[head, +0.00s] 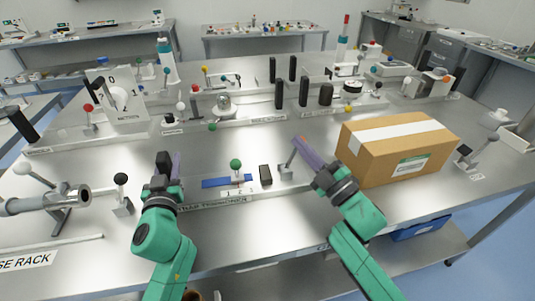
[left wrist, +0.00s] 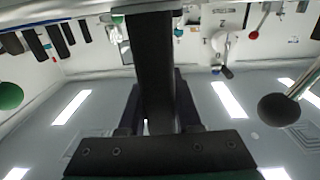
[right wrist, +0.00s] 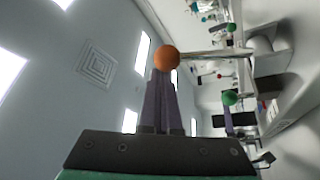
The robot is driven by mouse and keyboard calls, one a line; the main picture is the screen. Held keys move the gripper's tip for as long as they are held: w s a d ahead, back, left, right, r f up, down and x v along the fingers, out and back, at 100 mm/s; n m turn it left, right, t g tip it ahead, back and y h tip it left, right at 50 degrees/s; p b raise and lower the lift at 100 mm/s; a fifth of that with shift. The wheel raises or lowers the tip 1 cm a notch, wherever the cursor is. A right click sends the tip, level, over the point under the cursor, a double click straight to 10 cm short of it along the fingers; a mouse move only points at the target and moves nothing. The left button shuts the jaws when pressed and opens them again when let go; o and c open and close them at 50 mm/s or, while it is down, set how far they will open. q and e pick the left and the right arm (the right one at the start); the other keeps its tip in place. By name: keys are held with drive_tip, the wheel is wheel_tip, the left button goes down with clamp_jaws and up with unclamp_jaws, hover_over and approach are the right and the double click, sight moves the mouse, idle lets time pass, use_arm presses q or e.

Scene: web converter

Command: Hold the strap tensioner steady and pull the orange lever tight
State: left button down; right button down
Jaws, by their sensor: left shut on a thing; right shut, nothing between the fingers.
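The strap tensioner (head: 210,200) lies along the front of the bench, with a blue strap (head: 215,183), a green-knobbed lever (head: 236,165) and a black block (head: 265,174). My left gripper (head: 170,164) is shut on a black upright grip at its left end; the grip (left wrist: 153,60) runs between the fingers in the left wrist view. The tensioner's lever shaft (head: 290,159) leans up at its right end. Its orange knob (right wrist: 165,58) appears at the tips of my right gripper (right wrist: 160,85), which is shut and empty. Contact is unclear. The knob is hidden in the head view.
A cardboard box (head: 400,150) stands close to the right of my right gripper. A black-knobbed lever (head: 121,190) and a metal tube (head: 45,203) are left of my left gripper. More levers and black posts stand behind. Bare bench lies between.

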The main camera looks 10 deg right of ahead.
use_arm(q)
drive_tip(key=shift+f, duration=0.6)
use_arm(e)
drive_tip(key=shift+f, duration=0.2)
drive_tip(key=s, duration=0.9)
drive_tip(key=shift+s+d+f, duration=0.15)
drive_tip(key=shift+s+d, duration=0.25)
use_arm(q)
drive_tip(key=shift+r, duration=0.35)
drive_tip(key=c, duration=0.5)
unclamp_jaws()
drive_tip(key=shift+w, duration=0.1)
drive_tip(key=shift+w+r, duration=0.1)
use_arm(e)
drive_tip(key=shift+w, duration=0.25)
